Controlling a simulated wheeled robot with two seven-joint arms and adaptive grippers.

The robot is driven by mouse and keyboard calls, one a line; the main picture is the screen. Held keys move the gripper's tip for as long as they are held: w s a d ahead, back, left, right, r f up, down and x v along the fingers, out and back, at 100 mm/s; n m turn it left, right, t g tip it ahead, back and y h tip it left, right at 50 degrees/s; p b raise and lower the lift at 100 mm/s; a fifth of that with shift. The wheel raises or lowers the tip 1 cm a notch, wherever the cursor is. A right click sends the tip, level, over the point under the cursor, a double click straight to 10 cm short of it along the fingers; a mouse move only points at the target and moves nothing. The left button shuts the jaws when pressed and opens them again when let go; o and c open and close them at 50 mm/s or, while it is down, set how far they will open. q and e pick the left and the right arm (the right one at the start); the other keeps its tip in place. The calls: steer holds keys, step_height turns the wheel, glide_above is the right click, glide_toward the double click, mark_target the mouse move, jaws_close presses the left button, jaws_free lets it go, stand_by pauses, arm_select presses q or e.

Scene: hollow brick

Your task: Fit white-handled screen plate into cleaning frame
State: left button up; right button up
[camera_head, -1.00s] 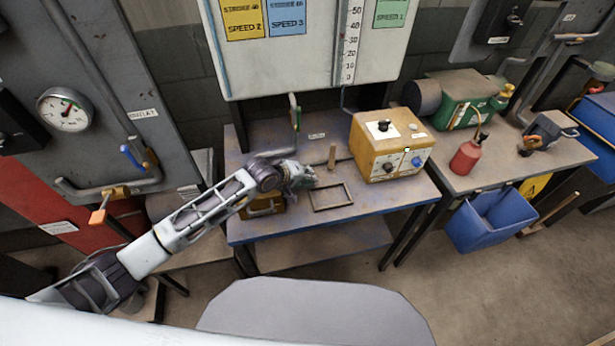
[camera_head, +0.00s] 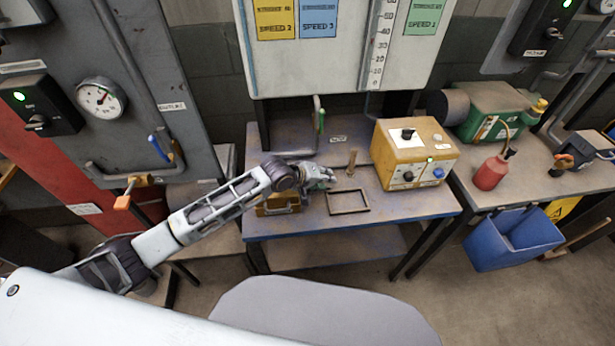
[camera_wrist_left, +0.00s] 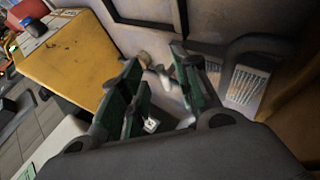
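My left gripper (camera_head: 324,178) is over the left part of the blue-edged table. In the left wrist view its two dark green fingers (camera_wrist_left: 158,60) stand apart, with a gap between them. A small whitish piece (camera_wrist_left: 164,77) shows in that gap; I cannot tell whether it is the plate's white handle, and no grip on it is visible. Pale striped mesh panels (camera_wrist_left: 246,85) show beside the right finger, partly hidden by a dark curved part. The cleaning frame (camera_head: 366,200), a thin dark rectangle, lies flat and empty on the table, right of the gripper. My right gripper is out of view.
A yellow control box (camera_head: 400,150) stands right of the frame, and a small upright wooden piece (camera_head: 351,160) behind it. A yellow-brown box (camera_head: 274,206) sits under my left wrist. A red bottle (camera_head: 490,172) stands on the right table. The table's front right is clear.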

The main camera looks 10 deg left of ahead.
arm_select(q)
steer(key=v, duration=1)
steer(key=shift+r, duration=0.2)
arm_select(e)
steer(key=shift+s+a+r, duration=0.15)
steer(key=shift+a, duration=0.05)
arm_select(q)
steer(key=shift+s+a, duration=0.1)
steer(key=shift+s, duration=0.2)
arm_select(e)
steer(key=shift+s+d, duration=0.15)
